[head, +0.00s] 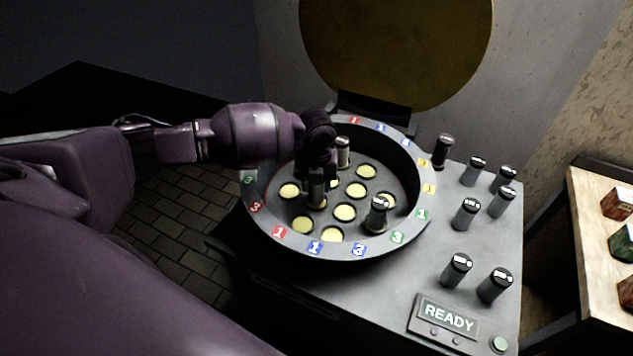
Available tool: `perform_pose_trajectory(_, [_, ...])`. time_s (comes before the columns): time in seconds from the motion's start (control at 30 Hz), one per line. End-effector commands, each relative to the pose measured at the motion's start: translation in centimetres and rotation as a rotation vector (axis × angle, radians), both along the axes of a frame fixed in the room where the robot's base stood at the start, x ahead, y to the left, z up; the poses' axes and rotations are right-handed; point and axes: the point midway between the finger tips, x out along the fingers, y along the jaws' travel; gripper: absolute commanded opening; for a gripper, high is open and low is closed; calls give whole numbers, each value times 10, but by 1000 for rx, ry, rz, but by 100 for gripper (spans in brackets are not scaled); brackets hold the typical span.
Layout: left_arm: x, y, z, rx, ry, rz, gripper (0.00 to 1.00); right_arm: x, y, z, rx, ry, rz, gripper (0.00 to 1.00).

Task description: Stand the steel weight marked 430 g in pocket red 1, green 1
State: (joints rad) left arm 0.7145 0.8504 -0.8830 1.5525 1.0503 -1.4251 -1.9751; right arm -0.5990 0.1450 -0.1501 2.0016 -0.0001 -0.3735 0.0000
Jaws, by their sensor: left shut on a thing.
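My left gripper (317,178) points down inside the round grey bowl (262,222) and is shut on a steel weight (317,194). The weight is upright, its lower end at or just above a yellow pocket left of the middle; I cannot tell if it touches. Its marking is hidden by the gripper. Coloured number tags line the rim, among them a red 1 (279,233) at the front left, another red 1 (354,121) at the back and a green 1 (421,214) at the right. My right gripper is out of view.
Two other weights stand in the bowl, one at the back (344,153) and one at the front right (378,215). Several dark-capped weights (466,215) stand on the grey top to the right. A panel reads READY (449,318). A wooden table (585,235) holds boxes at far right.

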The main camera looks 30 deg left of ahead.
Motion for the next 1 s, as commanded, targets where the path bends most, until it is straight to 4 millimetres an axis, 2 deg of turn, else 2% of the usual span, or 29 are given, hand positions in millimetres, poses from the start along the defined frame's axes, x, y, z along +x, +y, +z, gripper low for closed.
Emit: perform_pose_trajectory(1.0, [1,0,-12,0,-1,0,5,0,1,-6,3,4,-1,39])
